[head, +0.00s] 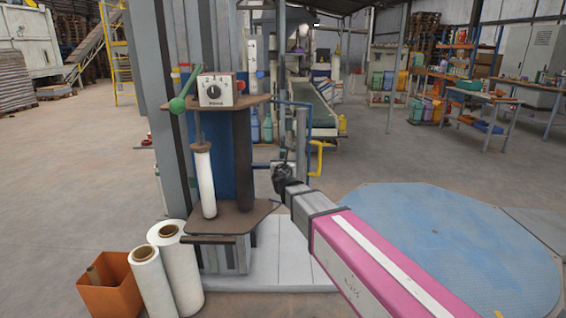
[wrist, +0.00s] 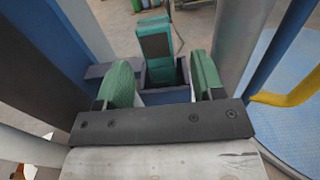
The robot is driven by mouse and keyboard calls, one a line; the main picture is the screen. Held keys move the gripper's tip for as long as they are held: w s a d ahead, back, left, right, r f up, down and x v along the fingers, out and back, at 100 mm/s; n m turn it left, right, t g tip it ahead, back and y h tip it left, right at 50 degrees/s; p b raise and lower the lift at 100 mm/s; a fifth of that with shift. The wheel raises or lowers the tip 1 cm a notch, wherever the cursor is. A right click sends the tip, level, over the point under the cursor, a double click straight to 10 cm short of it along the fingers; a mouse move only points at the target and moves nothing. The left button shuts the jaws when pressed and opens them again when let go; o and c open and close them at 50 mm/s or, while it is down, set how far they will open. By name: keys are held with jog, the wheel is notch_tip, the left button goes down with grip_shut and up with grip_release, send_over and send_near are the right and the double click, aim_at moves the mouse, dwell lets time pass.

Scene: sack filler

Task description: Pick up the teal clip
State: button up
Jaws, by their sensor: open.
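The teal clip (wrist: 154,42) shows in the wrist view as an upright teal block with a dark band across it. Its lower part is inside a dark grey-blue open holder (wrist: 183,95). My gripper (wrist: 163,72) is open, with one green finger on each side of the picture and the clip beyond and between them. The fingers look apart from the clip; the exact gap in depth is hard to tell. In the head view my gripper is small and dark at the end of my arm, by the machine's post. I cannot make out the clip there.
A yellow bent bar (wrist: 285,97) is right of my gripper in the wrist view. Grey and blue posts flank both sides closely. In the head view, a control box with a dial (head: 215,90), white rolls (head: 178,260) and an orange bin (head: 110,290) stand left.

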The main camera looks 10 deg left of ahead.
aim_at(283, 158)
jog(key=x, duration=0.3)
jog(key=shift+w+a, duration=0.1)
jog(key=shift+w, duration=0.3)
jog(key=shift+c, duration=0.3)
jog(key=c, duration=0.9)
jog(key=shift+c, duration=0.2)
jog(key=shift+r, duration=0.25)
